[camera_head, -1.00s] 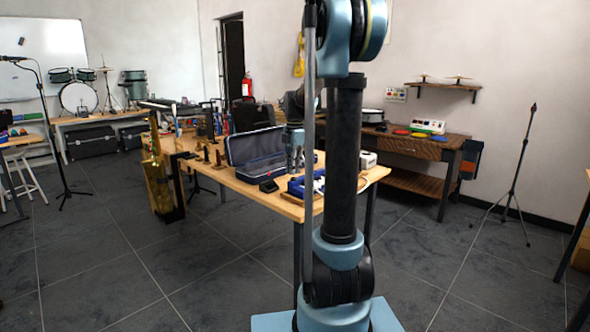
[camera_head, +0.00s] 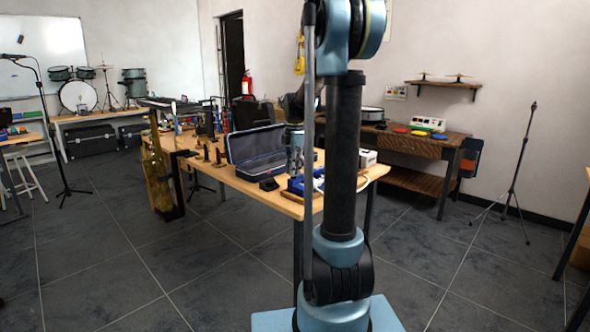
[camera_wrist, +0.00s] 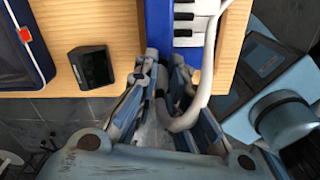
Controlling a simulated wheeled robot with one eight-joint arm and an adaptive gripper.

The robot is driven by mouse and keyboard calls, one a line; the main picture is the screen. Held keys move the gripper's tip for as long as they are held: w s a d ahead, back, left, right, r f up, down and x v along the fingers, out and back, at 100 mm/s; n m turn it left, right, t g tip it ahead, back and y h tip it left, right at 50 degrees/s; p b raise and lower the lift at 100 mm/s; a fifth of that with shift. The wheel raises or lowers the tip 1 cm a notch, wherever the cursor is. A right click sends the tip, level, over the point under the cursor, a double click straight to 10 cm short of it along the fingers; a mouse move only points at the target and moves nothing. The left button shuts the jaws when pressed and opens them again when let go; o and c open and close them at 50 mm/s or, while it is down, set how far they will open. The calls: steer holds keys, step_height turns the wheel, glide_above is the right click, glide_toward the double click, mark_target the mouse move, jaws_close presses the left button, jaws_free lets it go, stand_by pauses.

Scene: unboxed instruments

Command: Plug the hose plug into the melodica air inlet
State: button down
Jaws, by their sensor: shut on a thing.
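The blue melodica (camera_wrist: 158,28) with white and black keys lies on the wooden table at the top of the wrist view. In the head view the melodica (camera_head: 296,186) is partly hidden behind my arm. My gripper (camera_wrist: 166,66) is at the near end of the melodica, its fingers close together around the end of the pale hose (camera_wrist: 211,70). The hose runs along the right of the keys and curves back between the fingers. The plug and the air inlet are hidden by the fingers, so I cannot tell whether they touch.
A small black box (camera_wrist: 91,67) sits left of the gripper near the table edge. An open dark case (camera_head: 256,150) stands behind it. A white box (camera_head: 367,158) is at the table's right end. The table's front edge runs just below the melodica.

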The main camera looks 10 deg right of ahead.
steer(key=shift+s+f, duration=0.1)
steer(key=shift+f, duration=0.4)
stand_by(0.3)
steer(key=c, duration=1.6)
jaws_free()
steer(key=shift+f, duration=0.1)
